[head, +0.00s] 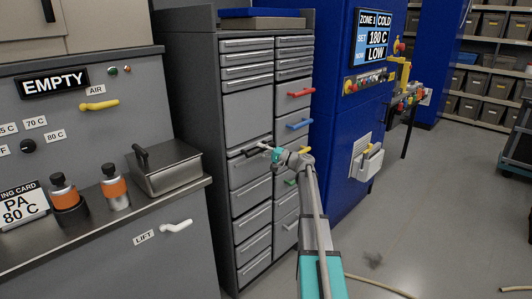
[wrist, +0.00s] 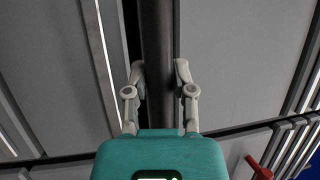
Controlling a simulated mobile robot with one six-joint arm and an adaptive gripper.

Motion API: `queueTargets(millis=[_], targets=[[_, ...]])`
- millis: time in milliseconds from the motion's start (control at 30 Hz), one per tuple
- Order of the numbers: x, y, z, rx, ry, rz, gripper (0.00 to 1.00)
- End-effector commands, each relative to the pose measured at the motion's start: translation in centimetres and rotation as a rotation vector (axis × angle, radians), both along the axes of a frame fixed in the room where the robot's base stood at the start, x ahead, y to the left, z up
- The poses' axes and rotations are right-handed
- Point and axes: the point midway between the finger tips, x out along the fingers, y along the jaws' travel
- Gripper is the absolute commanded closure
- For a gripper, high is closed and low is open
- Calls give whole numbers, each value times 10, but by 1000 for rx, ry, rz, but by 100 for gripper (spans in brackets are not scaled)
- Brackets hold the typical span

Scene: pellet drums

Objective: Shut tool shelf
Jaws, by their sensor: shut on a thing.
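The tool shelf looks to be the dark-edged front (head: 248,151) halfway down the left column of the grey drawer cabinet (head: 196,120). It seems to stand out slightly, with a dark gap above it. My gripper (head: 268,151) is at the right end of this front. In the wrist view my gripper (wrist: 159,76) has its two fingers on either side of a dark bar (wrist: 157,35), closed on it. The bar seems to be the shelf's handle. My arm and gripper hide part of the right column of drawers.
Drawers with red (head: 302,92), blue (head: 299,124) and yellow handles are close to my gripper on the right. A blue machine (head: 340,150) stands beside the cabinet. A grey counter with a metal box (head: 163,170) is at the left. The floor at right is mostly open, with a hose.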

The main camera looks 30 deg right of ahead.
Motion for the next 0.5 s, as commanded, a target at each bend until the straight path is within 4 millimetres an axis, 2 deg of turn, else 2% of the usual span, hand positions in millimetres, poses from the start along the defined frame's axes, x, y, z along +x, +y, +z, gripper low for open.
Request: queueTargets(millis=[233, 267, 433, 500], targets=[[5, 1, 1, 4, -1, -2, 100], [5, 1, 1, 4, -1, -2, 65], [4, 1, 1, 4, -1, -2, 34], [4, 1, 1, 4, -1, -2, 32]])
